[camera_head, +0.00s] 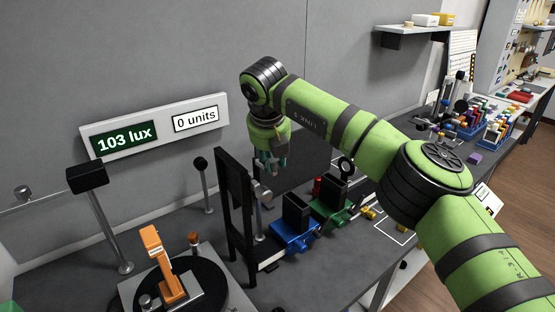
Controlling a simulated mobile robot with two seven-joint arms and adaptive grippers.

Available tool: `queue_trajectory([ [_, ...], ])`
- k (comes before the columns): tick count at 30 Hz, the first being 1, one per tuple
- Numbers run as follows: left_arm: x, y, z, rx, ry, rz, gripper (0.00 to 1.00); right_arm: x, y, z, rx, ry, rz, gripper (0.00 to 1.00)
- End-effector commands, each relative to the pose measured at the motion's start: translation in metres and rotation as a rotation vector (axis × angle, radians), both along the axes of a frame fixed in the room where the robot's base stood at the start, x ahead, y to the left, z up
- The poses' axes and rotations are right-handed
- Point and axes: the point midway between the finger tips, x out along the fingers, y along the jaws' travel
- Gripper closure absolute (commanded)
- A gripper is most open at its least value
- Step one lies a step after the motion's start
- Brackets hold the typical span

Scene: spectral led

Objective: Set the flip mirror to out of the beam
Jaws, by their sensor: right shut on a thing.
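My right gripper (269,165) points down behind the tall black frame (236,215). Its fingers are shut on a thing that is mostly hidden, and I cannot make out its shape. A small grey round mount (262,193) on a post shows just below the fingertips. I cannot tell for certain which part is the flip mirror, or whether it stands in or out of the beam. The wall display (125,139) reads 103 lux, and the one beside it (196,119) reads 0 units. My left gripper is not in view.
A blue base (293,240) and a green base (325,211) carry upright black plates right of the frame. Posts (206,185) rise nearby. A shelf (405,38) hangs at upper right.

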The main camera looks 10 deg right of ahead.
Motion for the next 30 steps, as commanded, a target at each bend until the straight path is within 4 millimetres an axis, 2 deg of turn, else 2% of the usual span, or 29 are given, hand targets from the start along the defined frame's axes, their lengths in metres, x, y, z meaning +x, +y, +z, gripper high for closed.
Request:
queue_trajectory([
  [1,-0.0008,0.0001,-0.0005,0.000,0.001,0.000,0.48,0.0014,0.0020,0.0044,0.002,-0.013,-0.003,1.00],
  [19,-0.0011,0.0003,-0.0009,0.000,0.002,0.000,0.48,0.0017,0.0025,0.0051,0.004,-0.013,-0.020,1.00],
  [20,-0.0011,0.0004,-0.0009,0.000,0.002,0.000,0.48,0.0016,0.0025,0.0050,0.004,-0.012,-0.020,0.59],
  [21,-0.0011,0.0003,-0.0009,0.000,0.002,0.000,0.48,0.0015,0.0024,0.0048,0.004,-0.012,-0.020,0.50],
  [30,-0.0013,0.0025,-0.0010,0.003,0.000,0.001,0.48,0.0005,0.0014,0.0021,0.001,-0.004,-0.022,0.50],
])
